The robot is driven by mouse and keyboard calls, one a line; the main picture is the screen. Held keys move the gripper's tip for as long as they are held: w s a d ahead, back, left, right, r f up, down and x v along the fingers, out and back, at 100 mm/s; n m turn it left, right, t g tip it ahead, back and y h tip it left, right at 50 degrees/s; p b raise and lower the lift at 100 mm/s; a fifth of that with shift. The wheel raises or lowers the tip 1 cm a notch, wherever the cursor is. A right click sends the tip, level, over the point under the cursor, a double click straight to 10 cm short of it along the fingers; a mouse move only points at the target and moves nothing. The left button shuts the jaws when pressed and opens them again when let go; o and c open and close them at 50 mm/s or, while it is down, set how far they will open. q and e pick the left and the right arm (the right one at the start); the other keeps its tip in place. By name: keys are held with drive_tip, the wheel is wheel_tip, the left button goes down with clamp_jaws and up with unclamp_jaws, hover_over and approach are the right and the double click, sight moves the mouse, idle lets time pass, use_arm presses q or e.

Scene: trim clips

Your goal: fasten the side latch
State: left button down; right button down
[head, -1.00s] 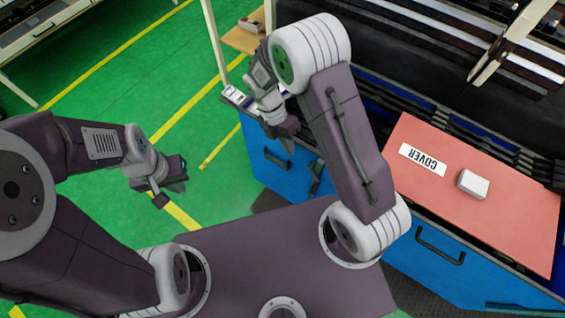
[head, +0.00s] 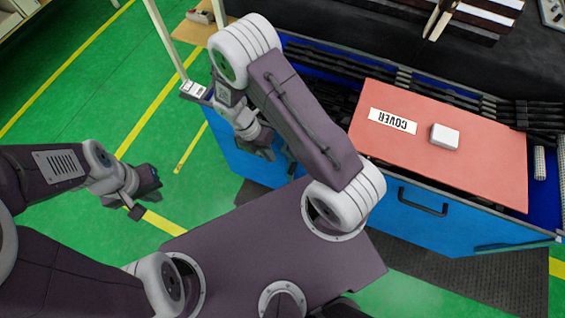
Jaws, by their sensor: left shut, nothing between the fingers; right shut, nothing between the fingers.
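A blue crate (head: 415,218) with a dark handle (head: 422,201) on its near side stands at the right. A red panel marked COVER (head: 470,165) lies over the right part of its top, with a small white block (head: 444,136) on it. I cannot make out a side latch for certain. My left gripper (head: 147,190) is shut and empty over the green floor, well left of the crate. My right gripper (head: 277,150) is shut and empty near the crate's left end, partly hidden by my own arm.
Black rods (head: 440,92) lie in the crate's blue interior behind the cover. A pale post (head: 165,35) stands beyond the crate's left corner. A dark mat (head: 475,275) lies in front of the crate. The green floor (head: 70,240) at left is clear.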

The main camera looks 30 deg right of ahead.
drive_tip(key=s+d, duration=0.1)
drive_tip(key=s+d+f, duration=0.2)
drive_tip(key=shift+s, duration=0.35)
drive_tip(key=shift+d+r, duration=0.1)
drive_tip(key=shift+s+g, duration=0.1)
drive_tip(key=shift+g, duration=0.3)
